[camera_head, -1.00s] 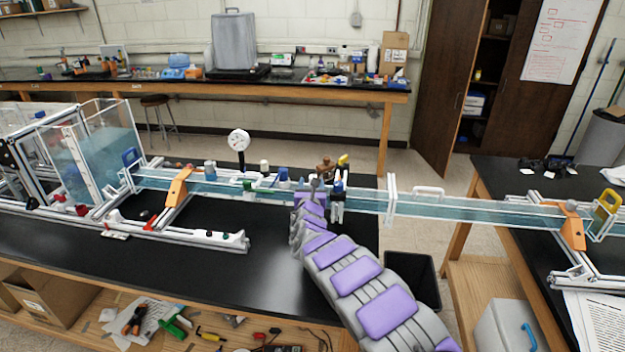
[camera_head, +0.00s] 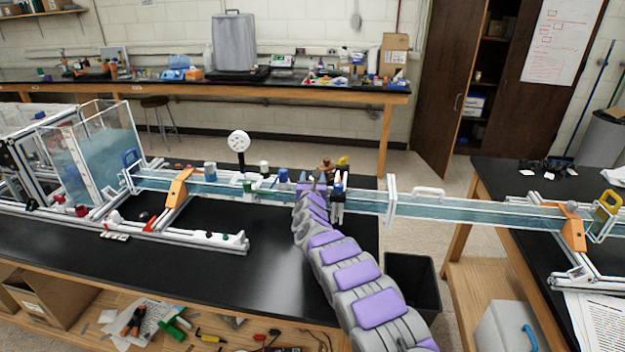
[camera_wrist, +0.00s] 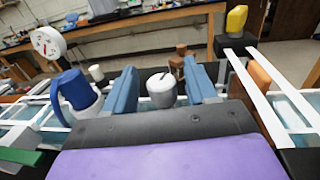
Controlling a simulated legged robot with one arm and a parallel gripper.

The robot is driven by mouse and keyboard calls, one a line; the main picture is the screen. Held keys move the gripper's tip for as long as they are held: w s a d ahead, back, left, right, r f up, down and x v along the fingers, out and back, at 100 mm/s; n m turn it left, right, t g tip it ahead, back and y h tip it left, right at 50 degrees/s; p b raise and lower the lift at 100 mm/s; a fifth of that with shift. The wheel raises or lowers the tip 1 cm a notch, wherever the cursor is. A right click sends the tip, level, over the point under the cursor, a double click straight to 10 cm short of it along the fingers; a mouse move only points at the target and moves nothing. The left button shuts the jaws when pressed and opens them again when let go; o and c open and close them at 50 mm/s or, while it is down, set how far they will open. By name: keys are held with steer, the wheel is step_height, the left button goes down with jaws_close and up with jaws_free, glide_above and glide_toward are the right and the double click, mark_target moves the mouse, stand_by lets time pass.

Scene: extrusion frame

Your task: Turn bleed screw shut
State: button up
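My gripper (camera_wrist: 160,72) shows in the wrist view with its two blue fingers apart. A grey-white rounded knob (camera_wrist: 162,92) with a thin dark pin on top stands between the fingers, with a visible gap on each side. It may be the bleed screw, but I cannot tell for certain. In the head view my arm reaches to the water channel (camera_head: 225,188), and its own links largely hide the gripper and the knob.
A blue-handled fitting (camera_wrist: 76,90) stands close left of the fingers, with a white dial gauge (camera_wrist: 47,42) beyond it. A yellow part (camera_wrist: 236,18) and an orange-brown block (camera_wrist: 262,78) are on the right. The black bench top (camera_head: 235,275) left of my arm is mostly clear.

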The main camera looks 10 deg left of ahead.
steer(key=c, duration=0.9)
steer(key=r+m+h+p, duration=0.1)
steer(key=p, duration=0.2)
steer(key=shift+a, duration=0.2)
steer(key=shift+c, duration=0.2)
steer(key=shift+f+h+p, duration=0.15)
steer(key=shift+h+p, duration=0.35)
steer(key=shift+p, duration=0.3)
steer(key=shift+m+h+p, duration=0.5)
steer(key=shift+h+p, duration=0.1)
steer(key=shift+p, duration=0.1)
steer(key=shift+m+h+p, duration=0.4)
steer(key=shift+h+p, duration=0.1)
steer(key=shift+p, duration=0.1)
steer(key=shift+f, duration=0.25)
steer(key=o, duration=1)
steer(key=shift+a+f, duration=0.1)
steer(key=shift+c, duration=0.2)
